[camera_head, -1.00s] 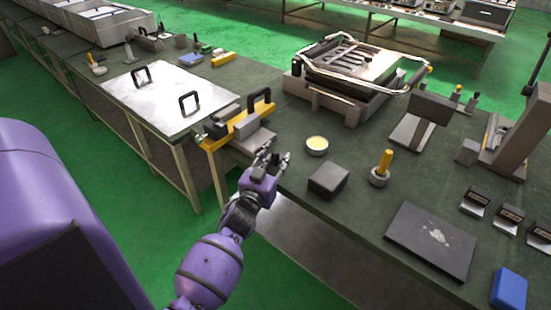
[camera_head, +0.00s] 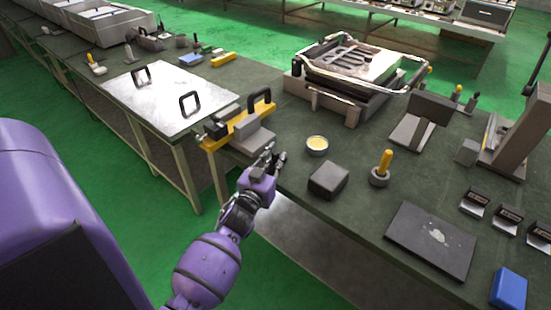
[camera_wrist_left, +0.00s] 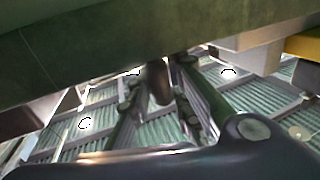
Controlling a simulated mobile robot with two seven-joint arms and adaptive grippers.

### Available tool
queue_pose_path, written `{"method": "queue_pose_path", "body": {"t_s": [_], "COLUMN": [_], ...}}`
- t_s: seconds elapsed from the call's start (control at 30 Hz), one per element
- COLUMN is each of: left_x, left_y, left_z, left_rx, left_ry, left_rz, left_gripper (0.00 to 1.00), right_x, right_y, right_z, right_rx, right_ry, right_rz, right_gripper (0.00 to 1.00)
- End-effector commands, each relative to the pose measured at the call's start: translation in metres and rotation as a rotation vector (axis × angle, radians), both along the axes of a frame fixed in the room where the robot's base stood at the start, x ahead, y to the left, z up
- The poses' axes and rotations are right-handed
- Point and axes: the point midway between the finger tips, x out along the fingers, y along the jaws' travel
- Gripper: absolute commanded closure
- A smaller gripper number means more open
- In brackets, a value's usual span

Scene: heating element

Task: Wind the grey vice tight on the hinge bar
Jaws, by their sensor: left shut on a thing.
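The grey vice (camera_head: 256,140) sits at the near left edge of the workbench, against a yellow bar (camera_head: 222,138) that I take for the hinge bar. A black loop handle (camera_head: 261,101) rises behind the vice. My left gripper (camera_head: 275,156) is at the bench edge, just right of and below the vice. In the left wrist view its fingers (camera_wrist_left: 160,90) are around a dark round part (camera_wrist_left: 157,82), which looks like the vice handle. The fingers hide most of that part in the head view. My right gripper is in neither view now.
A metal plate with handles (camera_head: 165,97) lies left. A framed heating unit (camera_head: 350,75) stands behind. The bench edge is close to the gripper.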

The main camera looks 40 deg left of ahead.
Motion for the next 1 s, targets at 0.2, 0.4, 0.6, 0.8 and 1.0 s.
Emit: {"method": "queue_pose_path", "body": {"t_s": [0.2, 0.4, 0.6, 0.8, 1.0], "left_x": [0.000, 0.000, 0.001, 0.002, 0.003], "left_y": [0.002, 0.007, 0.013, 0.018, 0.022], "left_z": [0.000, 0.001, 0.000, -0.003, -0.003], "left_rx": [0.002, 0.006, 0.009, 0.007, 0.004], "left_ry": [0.001, 0.004, 0.006, 0.008, 0.007], "left_rz": [-0.028, -0.102, -0.233, -0.358, -0.450], "left_gripper": [1.00, 1.00, 1.00, 1.00, 1.00], "right_x": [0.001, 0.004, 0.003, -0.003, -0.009], "right_y": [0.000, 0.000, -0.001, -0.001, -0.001], "right_z": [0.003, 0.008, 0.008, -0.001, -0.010], "right_rx": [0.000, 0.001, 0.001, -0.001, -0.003], "right_ry": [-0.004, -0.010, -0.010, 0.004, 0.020], "right_rz": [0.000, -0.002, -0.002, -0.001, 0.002], "right_gripper": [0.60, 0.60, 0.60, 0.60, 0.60]}}
